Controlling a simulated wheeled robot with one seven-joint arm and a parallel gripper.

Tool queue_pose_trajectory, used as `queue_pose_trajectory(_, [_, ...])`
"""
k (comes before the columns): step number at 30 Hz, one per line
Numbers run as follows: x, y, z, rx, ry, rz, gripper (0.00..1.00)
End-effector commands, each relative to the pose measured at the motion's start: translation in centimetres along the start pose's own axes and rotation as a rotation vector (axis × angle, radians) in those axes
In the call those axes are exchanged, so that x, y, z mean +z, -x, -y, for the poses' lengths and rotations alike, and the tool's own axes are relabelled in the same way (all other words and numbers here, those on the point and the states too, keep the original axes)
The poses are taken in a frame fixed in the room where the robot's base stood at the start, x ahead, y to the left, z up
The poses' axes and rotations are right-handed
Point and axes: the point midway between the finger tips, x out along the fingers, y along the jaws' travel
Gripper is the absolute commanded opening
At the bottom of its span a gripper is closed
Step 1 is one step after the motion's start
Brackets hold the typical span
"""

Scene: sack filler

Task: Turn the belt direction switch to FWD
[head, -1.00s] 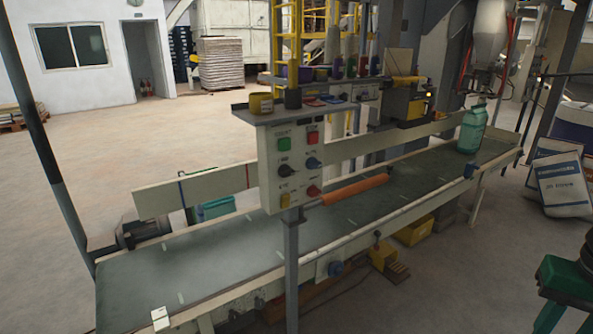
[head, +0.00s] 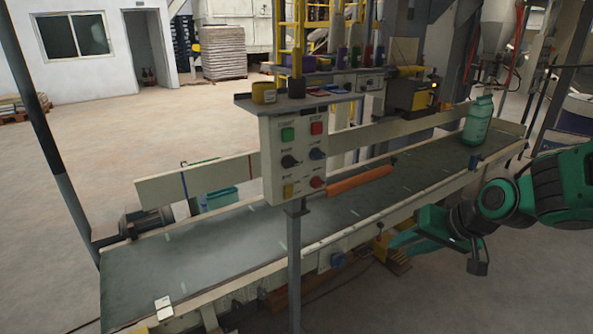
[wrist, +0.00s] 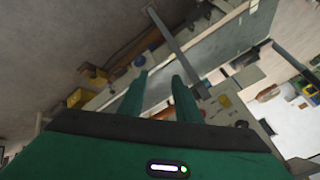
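The control panel (head: 292,150) stands on a post in front of the conveyor belt.
The conveyor belt (head: 225,240) runs behind the panel, with a teal sack (head: 477,121) at its far right. A shelf (head: 300,102) with small items tops the panel. A blue knob (head: 337,259) is on the conveyor's side.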

Motion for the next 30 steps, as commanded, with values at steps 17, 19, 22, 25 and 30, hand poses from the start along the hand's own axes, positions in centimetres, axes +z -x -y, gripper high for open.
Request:
queue_pose_trajectory(17, [-7.9,-6.3,22.4,-0.818,-0.58,-0.31,0.3])
queue_pose_trajectory(19, [-8.5,-6.4,22.6,-0.85,-0.65,-0.327,0.3])
queue_pose_trajectory(22, [-9.1,-6.5,22.7,-0.876,-0.715,-0.344,0.3])
queue_pose_trajectory(25, [-9.5,-6.6,22.8,-0.886,-0.739,-0.352,0.3])
queue_pose_trajectory(30, [-10.1,-7.2,23.6,-0.889,-0.737,-0.351,0.3])
